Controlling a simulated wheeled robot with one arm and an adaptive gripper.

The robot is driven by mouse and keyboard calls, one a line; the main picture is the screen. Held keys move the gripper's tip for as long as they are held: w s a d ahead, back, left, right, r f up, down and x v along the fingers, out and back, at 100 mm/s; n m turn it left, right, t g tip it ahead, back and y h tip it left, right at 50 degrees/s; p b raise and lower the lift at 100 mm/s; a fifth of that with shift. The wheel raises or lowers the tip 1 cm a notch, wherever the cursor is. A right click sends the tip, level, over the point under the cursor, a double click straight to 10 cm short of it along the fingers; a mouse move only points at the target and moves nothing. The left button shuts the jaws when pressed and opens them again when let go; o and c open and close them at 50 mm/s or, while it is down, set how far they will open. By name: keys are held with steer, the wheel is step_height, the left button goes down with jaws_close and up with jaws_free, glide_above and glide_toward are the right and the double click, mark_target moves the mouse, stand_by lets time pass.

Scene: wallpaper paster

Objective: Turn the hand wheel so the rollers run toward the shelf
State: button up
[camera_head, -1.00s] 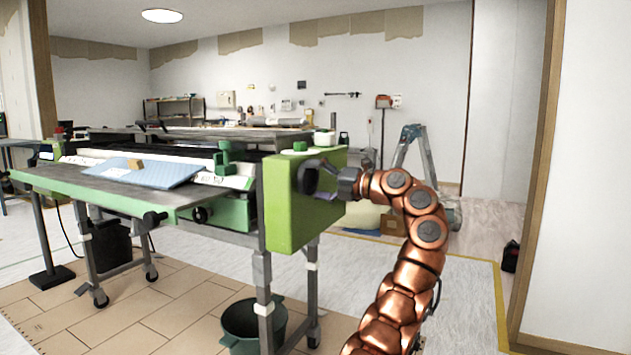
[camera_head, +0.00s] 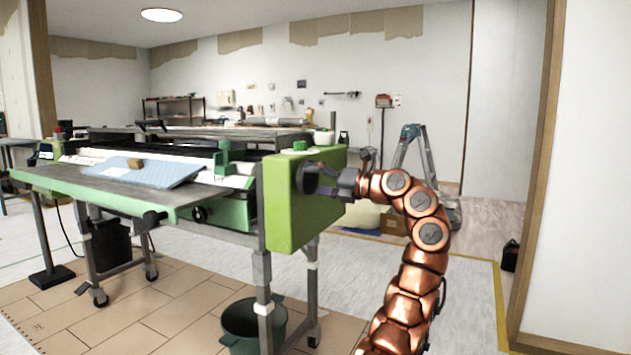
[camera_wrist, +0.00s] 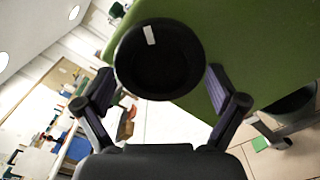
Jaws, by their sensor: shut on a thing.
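The black hand wheel (camera_head: 308,177) is on the right end of the green housing (camera_head: 290,215) of the paster. In the wrist view its dark round face (camera_wrist: 158,75) carries a white mark near the top. My gripper (camera_head: 330,180) is at the wheel, and in the wrist view its two fingers (camera_wrist: 160,85) stand on either side of the wheel, shut on it. The exact finger contact is hard to see. A flat grey shelf (camera_head: 80,183) with a green edge runs along the paster's front. The rollers are mostly hidden behind the white front strip.
A dark green bucket (camera_head: 250,325) stands below the housing. A stepladder (camera_head: 415,160) stands behind my arm.

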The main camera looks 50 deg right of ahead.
steer(key=o, duration=0.8)
steer(key=shift+c, duration=0.2)
steer(key=v, duration=1.2)
steer(key=shift+r, duration=0.1)
